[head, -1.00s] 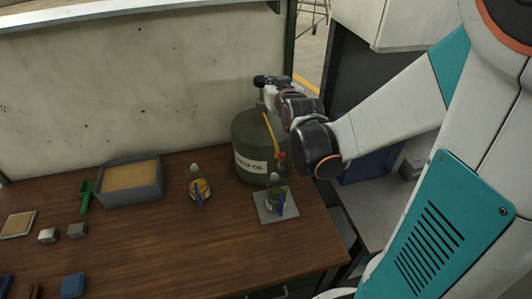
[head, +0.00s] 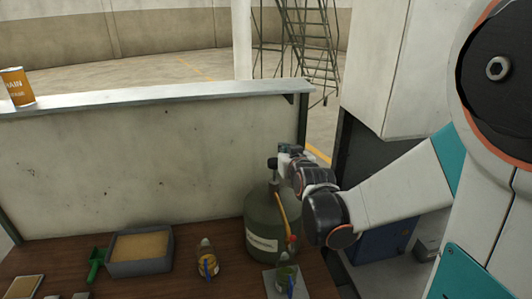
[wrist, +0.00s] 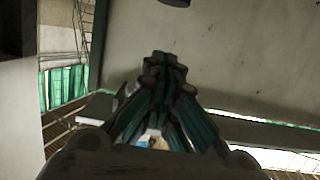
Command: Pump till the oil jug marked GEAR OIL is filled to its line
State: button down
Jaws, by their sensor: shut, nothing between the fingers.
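A big green drum (head: 262,222), with a pale label too small to read now, stands at the back right of the bench. A hand pump rises from it, with a dark knob (head: 272,163) on top and an orange-yellow spout (head: 281,208) ending in red. A clear greenish jug (head: 284,275) with a blue strip stands on a pale pad (head: 270,283) near the spout. Its marking and level are unreadable. My gripper (head: 285,150) is shut and empty at the knob's upper right; contact cannot be told. The wrist view shows its fingers (wrist: 165,68) together, a dark round thing (wrist: 175,2) beyond.
A second jug (head: 207,262) with a yellow label stands left of the drum. Further left are a grey bin (head: 140,264) of tan material and a green scoop (head: 95,263). An orange can (head: 17,87) stands on the ledge (head: 170,95). A wall backs the bench.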

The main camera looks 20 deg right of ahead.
send_over(276, 169)
jog(key=shift+d+f, duration=0.2)
jog(key=shift+f, duration=0.8)
jog(key=f, duration=0.3)
jog(key=shift+w+p, duration=0.3)
jog(key=shift+w, duration=0.1)
jog(key=shift+s+f, duration=0.1)
jog(key=shift+f, duration=0.5)
jog(key=shift+f, duration=0.1)
notch_tip(276, 169, down, 6)
jog(key=b, duration=0.6)
jog(key=shift+r, duration=0.25)
